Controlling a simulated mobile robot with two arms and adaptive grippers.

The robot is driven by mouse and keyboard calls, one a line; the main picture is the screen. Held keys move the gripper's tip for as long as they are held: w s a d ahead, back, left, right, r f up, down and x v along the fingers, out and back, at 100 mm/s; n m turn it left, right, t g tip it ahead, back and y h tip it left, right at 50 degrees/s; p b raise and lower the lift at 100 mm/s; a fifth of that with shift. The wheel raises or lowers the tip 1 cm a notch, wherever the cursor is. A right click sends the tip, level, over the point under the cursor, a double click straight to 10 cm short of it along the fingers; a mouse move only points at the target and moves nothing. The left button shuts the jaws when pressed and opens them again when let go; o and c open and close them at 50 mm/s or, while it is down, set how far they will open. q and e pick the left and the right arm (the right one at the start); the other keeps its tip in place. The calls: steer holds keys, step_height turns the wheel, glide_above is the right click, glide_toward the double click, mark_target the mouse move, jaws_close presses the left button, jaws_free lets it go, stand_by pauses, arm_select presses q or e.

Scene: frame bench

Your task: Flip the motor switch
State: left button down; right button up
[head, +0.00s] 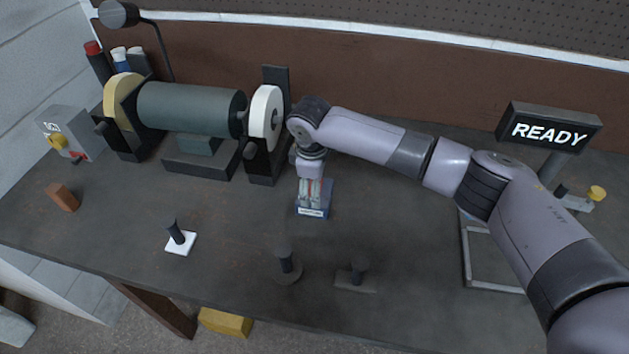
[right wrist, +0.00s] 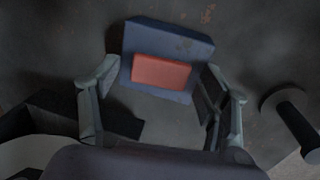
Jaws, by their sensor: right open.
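A small blue box (head: 313,211) with a pale label on its front stands on the bench right of the grinder. The label is too small to read. In the right wrist view, a red rectangular switch (right wrist: 161,72) sits on the blue box (right wrist: 165,38). My right gripper (head: 312,187) is above this box, pointing down. In the right wrist view its fingers (right wrist: 160,82) are apart, one on each side of the red switch, with nothing held. Whether a fingertip touches the box cannot be told. My left gripper is not in view.
The grinder (head: 190,107) with its white wheel (head: 265,115) stands close left of my right gripper. A grey box with a yellow knob (head: 57,142) is far left. A READY sign (head: 549,131) is at right. Dark posts (head: 286,262) stand near the front edge.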

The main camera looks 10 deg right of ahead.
steer(key=c, duration=1.2)
steer(key=shift+o, duration=0.2)
steer(key=shift+w+r+g+p, duration=0.1)
steer(key=shift+r+g+p, duration=0.05)
steer(key=shift+g+p, duration=0.25)
steer(key=shift+g, duration=0.3)
steer(key=o, duration=1.2)
steer(key=shift+c, duration=0.2)
step_height(320, 180, up, 12)
steer(key=shift+s, duration=0.25)
